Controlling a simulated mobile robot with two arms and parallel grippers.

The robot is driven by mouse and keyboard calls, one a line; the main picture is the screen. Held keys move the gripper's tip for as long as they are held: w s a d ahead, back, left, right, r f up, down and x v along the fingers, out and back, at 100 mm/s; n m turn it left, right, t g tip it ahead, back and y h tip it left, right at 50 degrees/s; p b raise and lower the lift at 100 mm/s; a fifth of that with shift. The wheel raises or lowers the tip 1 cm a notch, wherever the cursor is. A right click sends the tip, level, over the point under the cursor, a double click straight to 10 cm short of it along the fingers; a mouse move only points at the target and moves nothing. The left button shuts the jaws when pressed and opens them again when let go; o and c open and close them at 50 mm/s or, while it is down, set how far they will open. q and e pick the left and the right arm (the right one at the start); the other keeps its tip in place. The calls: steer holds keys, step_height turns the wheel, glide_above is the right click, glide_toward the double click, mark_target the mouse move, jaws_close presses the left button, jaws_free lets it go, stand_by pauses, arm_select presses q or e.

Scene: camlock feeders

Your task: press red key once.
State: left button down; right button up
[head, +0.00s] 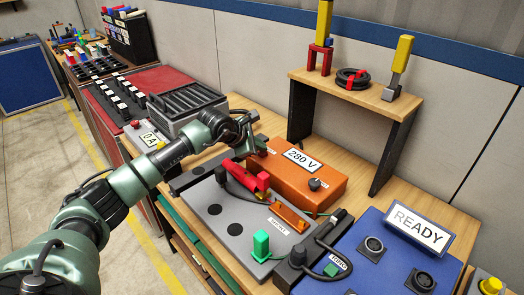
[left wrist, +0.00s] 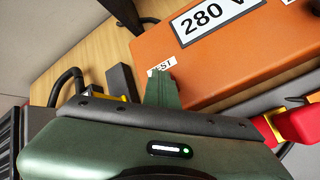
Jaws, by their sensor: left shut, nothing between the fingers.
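The orange box (head: 318,180) carries a 280 V display (head: 302,160) and a black knob (head: 315,184). It also shows in the left wrist view (left wrist: 245,75), with a small label ending in EST (left wrist: 162,66). My left gripper (head: 261,144) is shut and empty, with its fingertips (left wrist: 161,76) at that label by the box's edge. I cannot tell whether they touch the box. I see no clear red key on the box; the fingers may hide it. My right gripper is not in view.
A green block (head: 261,244) and an orange bar (head: 290,217) sit on the grey plate (head: 222,240). A blue box with a READY sign (head: 420,229) stands at right. A small shelf (head: 350,90) stands behind. A vented grey box (head: 186,103) is at left.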

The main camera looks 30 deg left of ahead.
mark_target(260, 153)
arm_select(q)
steer(key=shift+r+p, duration=0.55)
steer(key=shift+r, duration=0.55)
steer(key=shift+r, duration=0.1)
step_height(260, 153, up, 6)
steer(key=p, duration=0.2)
steer(key=shift+p, duration=0.3)
stand_by(0.5)
